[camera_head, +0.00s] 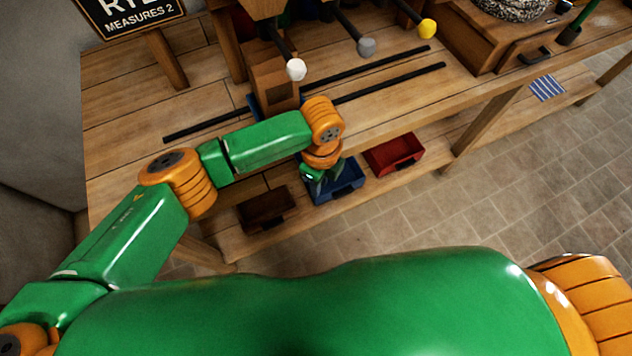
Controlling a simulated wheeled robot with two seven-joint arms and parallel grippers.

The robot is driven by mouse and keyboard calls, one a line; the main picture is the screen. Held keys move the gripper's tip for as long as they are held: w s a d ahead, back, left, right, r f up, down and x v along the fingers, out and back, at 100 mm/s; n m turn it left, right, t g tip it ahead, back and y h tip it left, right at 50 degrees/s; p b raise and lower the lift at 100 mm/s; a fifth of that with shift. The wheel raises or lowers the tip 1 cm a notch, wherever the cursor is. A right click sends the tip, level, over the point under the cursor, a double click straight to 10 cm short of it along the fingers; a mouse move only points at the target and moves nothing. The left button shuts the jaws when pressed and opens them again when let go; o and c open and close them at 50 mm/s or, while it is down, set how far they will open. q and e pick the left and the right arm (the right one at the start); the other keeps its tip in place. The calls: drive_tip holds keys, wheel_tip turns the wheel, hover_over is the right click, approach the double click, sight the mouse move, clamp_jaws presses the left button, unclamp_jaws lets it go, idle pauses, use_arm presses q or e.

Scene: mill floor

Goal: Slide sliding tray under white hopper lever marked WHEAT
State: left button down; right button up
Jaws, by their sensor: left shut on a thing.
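The sliding tray (254,105) shows as a blue edge at the two rails, beneath a wooden hopper spout (273,82). The white lever knob (296,69) is close by on the right of the spout. No WHEAT label can be read. My left gripper (314,178) is at the bench's front edge, pointing downward and shut. Its grip looks to be on the tray's front part, but my wrist and forearm hide the contact. My right gripper is not in view.
Dark rails (390,82) run along the bench, clear to the right. Grey (366,47) and yellow (427,28) lever knobs stand farther right. Brown (265,211), blue (345,184) and red (394,155) bins sit on the lower shelf. A sign reads RYE MEASURES 2 (132,14).

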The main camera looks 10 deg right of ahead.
use_arm(q)
drive_tip(key=shift+d, duration=0.2)
drive_tip(key=c, duration=0.8)
unclamp_jaws()
drive_tip(key=shift+c, duration=0.2)
drive_tip(key=shift+a, duration=0.1)
drive_tip(key=shift+r, duration=0.1)
wheel_tip(320, 180, up, 7)
drive_tip(key=shift+w+f+b, duration=0.1)
drive_tip(key=shift+b, duration=0.25)
